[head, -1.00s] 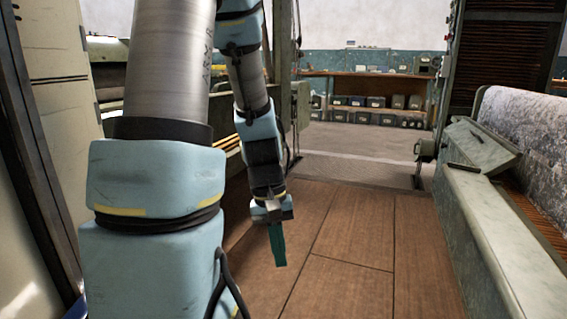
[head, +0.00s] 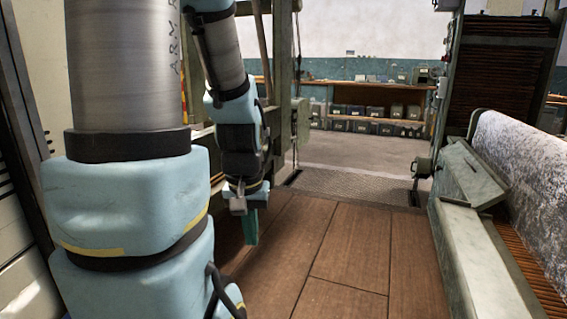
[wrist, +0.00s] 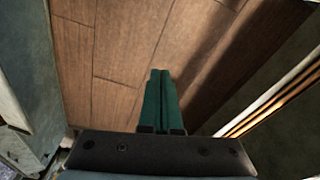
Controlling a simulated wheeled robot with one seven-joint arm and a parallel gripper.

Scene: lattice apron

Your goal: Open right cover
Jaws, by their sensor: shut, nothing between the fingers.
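My gripper (head: 251,228) hangs fingers-down over the wooden floor, left of centre in the head view. Its teal fingers (wrist: 161,98) are together with nothing between them in the wrist view. A tilted grey-green panel (head: 472,172), which looks like a cover, sits on the end of the long machine at the right. My gripper is well to the left of it, across the open floor, and touches nothing visible. I cannot tell for sure whether this panel is the right cover of the task.
A pale ledge (head: 486,262) runs along the right machine, beside a large speckled roll (head: 530,180). Dark machine frames stand at the left. The plank floor (head: 345,245) between is clear. A shelf with several grey bins (head: 375,118) stands at the far wall.

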